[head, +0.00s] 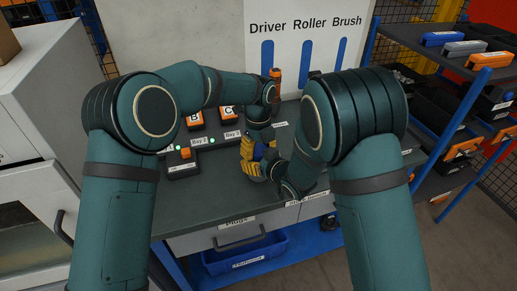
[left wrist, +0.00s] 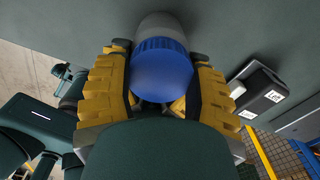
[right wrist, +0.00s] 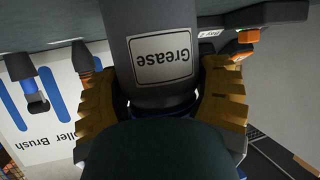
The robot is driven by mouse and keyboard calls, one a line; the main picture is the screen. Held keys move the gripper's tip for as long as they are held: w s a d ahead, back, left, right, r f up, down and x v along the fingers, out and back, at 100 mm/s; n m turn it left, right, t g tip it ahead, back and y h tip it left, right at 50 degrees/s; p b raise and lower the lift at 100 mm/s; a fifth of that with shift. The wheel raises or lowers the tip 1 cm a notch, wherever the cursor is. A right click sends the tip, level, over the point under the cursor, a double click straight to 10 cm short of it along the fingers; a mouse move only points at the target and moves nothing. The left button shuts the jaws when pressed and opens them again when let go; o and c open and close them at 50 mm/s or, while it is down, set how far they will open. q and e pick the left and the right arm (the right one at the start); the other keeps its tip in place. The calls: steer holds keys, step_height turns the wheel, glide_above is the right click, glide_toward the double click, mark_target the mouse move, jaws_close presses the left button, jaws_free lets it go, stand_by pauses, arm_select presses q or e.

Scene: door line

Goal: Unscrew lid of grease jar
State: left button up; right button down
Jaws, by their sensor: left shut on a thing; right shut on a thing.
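The grease jar (right wrist: 157,35) is grey, and its "Grease" label reads upside down in the right wrist view. My right gripper (right wrist: 163,88) is shut on the jar, one yellow finger on each side. In the left wrist view the round blue lid (left wrist: 161,76) lies between the yellow fingers of my left gripper (left wrist: 160,82), which is shut on it. The grey jar body shows just beyond the lid. In the head view both grippers meet over the worktop, their yellow fingers close together and largely hiding the jar. I cannot tell whether the lid is loose on the jar.
The dark worktop (head: 225,195) is clear in front of the grippers. Bays with orange items (head: 195,120) stand behind, left of the grippers. A tool board (head: 310,45) with blue outlines is at the back. A shelf rack (head: 440,100) stands right; a blue bin (head: 245,257) sits below.

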arm_select(q)
steer(key=o, duration=1.2)
steer(key=shift+o, duration=0.2)
step_height(320, 180, up, 4)
steer(key=shift+r, duration=0.15)
steer(key=shift+o, duration=0.5)
steer(key=shift+r, duration=0.15)
steer(key=shift+r+n, duration=0.5)
steer(key=shift+r, duration=0.9)
steer(key=shift+f, duration=3.9)
